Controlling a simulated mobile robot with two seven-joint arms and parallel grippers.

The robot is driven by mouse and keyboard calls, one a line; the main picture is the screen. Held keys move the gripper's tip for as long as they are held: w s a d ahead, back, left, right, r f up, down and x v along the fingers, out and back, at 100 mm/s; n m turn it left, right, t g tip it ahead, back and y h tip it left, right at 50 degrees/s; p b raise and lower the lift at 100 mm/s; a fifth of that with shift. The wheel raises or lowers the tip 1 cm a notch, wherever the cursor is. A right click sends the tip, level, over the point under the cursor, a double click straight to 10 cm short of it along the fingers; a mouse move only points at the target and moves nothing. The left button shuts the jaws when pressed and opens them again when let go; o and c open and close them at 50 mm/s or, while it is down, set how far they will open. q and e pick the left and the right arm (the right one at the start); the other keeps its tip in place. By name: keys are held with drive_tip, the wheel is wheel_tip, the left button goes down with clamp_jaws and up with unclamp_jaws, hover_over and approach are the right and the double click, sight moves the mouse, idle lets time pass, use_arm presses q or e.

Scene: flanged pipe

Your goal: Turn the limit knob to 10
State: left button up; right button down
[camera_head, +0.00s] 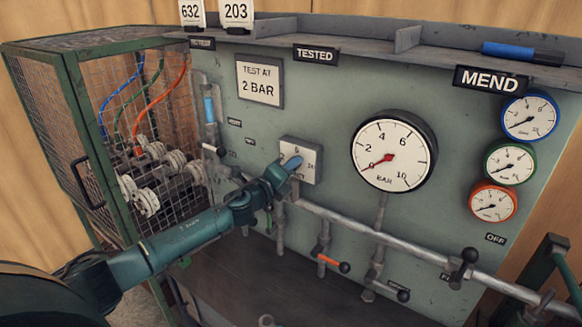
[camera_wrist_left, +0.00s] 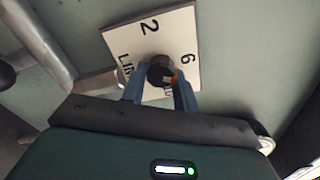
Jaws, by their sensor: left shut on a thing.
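The limit knob is a dark round knob (camera_wrist_left: 158,66) on a square white plate (camera_head: 306,148) on the green panel. In the left wrist view the plate (camera_wrist_left: 178,32) shows a 2, a 6 and part of the word LIMIT. A small orange mark shows on the knob's side towards the 6. The 10 is hidden there. My left gripper (camera_head: 291,163) reaches the plate from the lower left, and its blue fingers (camera_wrist_left: 160,84) are shut on the knob, one on each side. In the head view the gripper hides the knob. My right gripper is not in view.
A large BAR gauge (camera_head: 393,151) right of the plate has its red needle near 0. A pipe (camera_head: 370,228) with levers (camera_head: 333,262) runs below. A mesh cage (camera_head: 75,130) stands left. Small blue, green and red gauges (camera_head: 510,163) are at the right.

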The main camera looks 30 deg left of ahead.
use_arm(q)
drive_tip(key=m+p, duration=0.1)
drive_tip(key=m, duration=1.1)
drive_tip(key=shift+a+f+p, duration=0.2)
drive_tip(key=shift+p, duration=0.15)
drive_tip(key=shift+m, duration=0.3)
drive_tip(key=o, duration=1)
drive_tip(key=shift+c, duration=0.2)
drive_tip(key=s+a+b, duration=0.1)
drive_tip(key=s+a, duration=0.1)
drive_tip(key=s, duration=1.1)
drive_tip(key=shift+d, duration=0.1)
